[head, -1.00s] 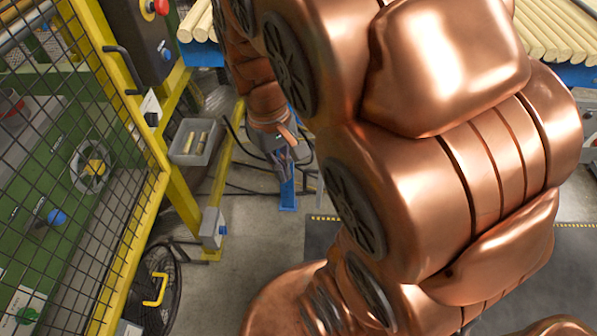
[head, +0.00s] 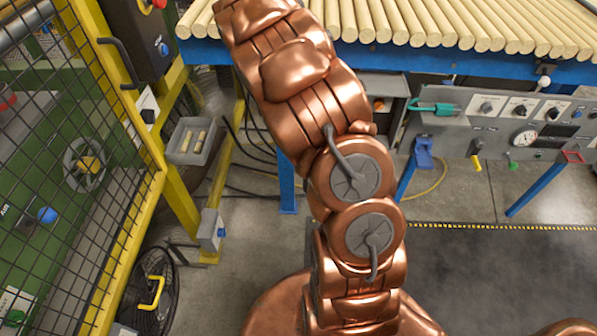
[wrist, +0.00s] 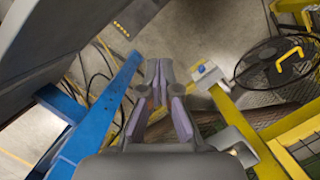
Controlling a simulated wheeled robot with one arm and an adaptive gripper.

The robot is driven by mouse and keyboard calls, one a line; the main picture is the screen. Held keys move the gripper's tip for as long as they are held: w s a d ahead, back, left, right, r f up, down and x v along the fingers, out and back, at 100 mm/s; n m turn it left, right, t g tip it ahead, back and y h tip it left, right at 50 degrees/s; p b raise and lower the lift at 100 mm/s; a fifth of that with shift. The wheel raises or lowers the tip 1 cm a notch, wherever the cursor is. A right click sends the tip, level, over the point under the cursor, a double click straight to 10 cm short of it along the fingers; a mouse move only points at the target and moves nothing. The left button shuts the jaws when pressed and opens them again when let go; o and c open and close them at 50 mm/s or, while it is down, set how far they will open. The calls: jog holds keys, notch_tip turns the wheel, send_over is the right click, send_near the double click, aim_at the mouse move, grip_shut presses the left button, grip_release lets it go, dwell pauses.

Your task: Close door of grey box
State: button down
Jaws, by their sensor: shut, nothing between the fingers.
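My gripper (wrist: 158,78) shows in the wrist view, its fingers together with nothing between them. A grey box (head: 382,86) with an orange knob hangs under the blue table edge in the head view, partly hidden by my arm. I cannot tell how its door stands. A large dark grey surface (wrist: 62,35) fills the upper left of the wrist view, close to my gripper's left side but apart from the fingertips. I cannot tell whether it is the box or its door. In the head view my gripper is hidden behind my arm.
A blue leg (wrist: 100,112) stands left of my gripper. A yellow post with a small grey switch box (head: 211,230) and a fan (head: 152,290) are at the left, beside a mesh guard. Wooden rods (head: 440,22) lie on the table; a gauge panel (head: 500,120) is right.

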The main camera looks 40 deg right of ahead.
jog(key=s+f+p, duration=0.1)
jog(key=s+f, duration=0.2)
jog(key=f, duration=0.2)
jog(key=s+d+f+p, duration=0.1)
jog(key=s+f+p, duration=0.1)
jog(key=f, duration=0.3)
jog(key=shift+s+d+f, duration=0.15)
jog(key=shift+s+f, duration=0.1)
jog(key=shift+s, duration=0.2)
dwell(0.3)
